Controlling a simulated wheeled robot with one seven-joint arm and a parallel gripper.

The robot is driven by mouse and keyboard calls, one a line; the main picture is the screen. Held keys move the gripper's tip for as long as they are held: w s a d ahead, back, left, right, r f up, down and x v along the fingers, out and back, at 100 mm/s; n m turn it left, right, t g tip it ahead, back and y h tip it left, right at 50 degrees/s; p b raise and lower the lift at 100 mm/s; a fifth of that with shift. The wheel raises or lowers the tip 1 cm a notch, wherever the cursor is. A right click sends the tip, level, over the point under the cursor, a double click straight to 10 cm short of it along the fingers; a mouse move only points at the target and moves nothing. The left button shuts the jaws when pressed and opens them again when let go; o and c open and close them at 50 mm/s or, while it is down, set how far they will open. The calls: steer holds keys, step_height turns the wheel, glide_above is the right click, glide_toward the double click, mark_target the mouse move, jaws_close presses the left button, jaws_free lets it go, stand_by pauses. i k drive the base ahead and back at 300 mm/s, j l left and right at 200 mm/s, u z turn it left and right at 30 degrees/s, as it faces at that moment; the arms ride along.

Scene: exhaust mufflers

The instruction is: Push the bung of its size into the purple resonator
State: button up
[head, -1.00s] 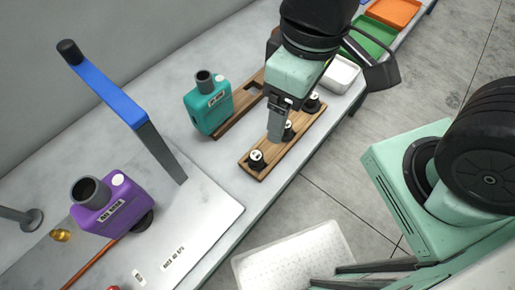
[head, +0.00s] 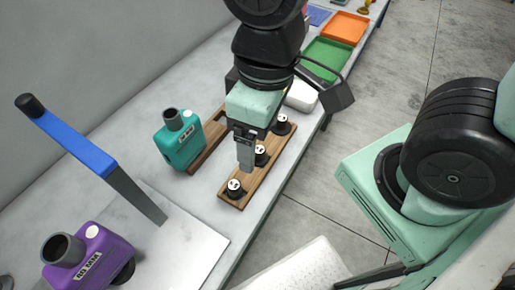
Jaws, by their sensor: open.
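The purple resonator (head: 92,262) stands at the lower left, with its round grey neck opening upward. A label on its front reads what looks like 40 MM. Three dark bungs with white tops sit in a row on a wooden rack: a near one (head: 235,188), a middle one (head: 261,157) and a far one (head: 281,124). Size marks on the bungs are too small to read. My gripper (head: 246,166) points down over the rack, close to the middle bung, open. The fingers partly cover that bung, and I cannot tell whether they touch it.
A teal resonator (head: 180,143) stands left of the rack (head: 258,180), near another wooden holder (head: 207,141). A post with a blue arm (head: 75,137) rises between the resonators. White, green (head: 327,58) and orange (head: 345,26) trays lie at the far end.

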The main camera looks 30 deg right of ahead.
mark_target(90, 259)
steer(key=j+u, duration=0.5)
steer(key=u, duration=0.15)
steer(key=j+u, duration=0.35)
steer(key=z, duration=0.4)
steer(key=i+l+z, duration=0.1)
steer(key=z, duration=0.65)
steer(key=i+l+z, duration=0.1)
steer(key=z, duration=0.25)
steer(key=k+j+u, duration=0.25)
steer(key=k+j, duration=0.25)
steer(key=j, duration=0.1)
